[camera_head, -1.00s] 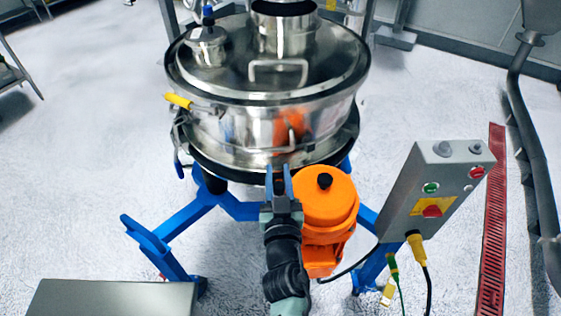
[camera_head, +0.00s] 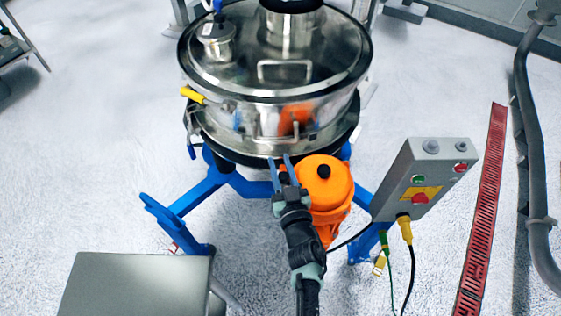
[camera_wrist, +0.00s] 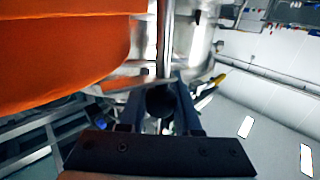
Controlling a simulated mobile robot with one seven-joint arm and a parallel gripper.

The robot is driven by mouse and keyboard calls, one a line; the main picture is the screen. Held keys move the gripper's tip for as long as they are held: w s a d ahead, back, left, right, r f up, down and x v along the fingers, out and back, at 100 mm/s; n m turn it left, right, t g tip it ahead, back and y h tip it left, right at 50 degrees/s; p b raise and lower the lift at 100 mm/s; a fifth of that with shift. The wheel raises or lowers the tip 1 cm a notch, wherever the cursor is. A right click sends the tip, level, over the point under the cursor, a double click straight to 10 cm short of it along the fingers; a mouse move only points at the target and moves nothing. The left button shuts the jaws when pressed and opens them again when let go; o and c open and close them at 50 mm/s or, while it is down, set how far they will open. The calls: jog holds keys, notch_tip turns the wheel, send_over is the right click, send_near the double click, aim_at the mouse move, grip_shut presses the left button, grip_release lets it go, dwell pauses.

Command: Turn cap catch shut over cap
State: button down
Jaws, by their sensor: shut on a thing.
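The round steel sifter (camera_head: 240,115) stands on blue legs, with a clear-looking lid rim. A small steel cap (camera_head: 216,38) with a blue knob (camera_head: 219,8) sits on the lid's left side. I cannot tell for sure which part is the cap catch. My gripper (camera_head: 281,166) is at the sifter's lower front rim, left of the orange motor (camera_head: 326,183). In the wrist view, my gripper's fingers (camera_wrist: 160,95) stand on both sides of a dark round part (camera_wrist: 160,101), and are shut on it. A steel rod (camera_wrist: 165,40) shows beyond it.
A grey control box (camera_head: 425,180) with buttons and cables stands at the right. A yellow handle (camera_head: 193,96) sticks out at the sifter's left. A grey metal top (camera_head: 135,285) is at the lower left. The floor between is mostly clear.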

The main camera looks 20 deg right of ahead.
jog(key=c, duration=0.6)
grip_release()
jog(key=s+a, duration=0.1)
jog(key=s, duration=1.2)
jog(key=shift+a, duration=0.3)
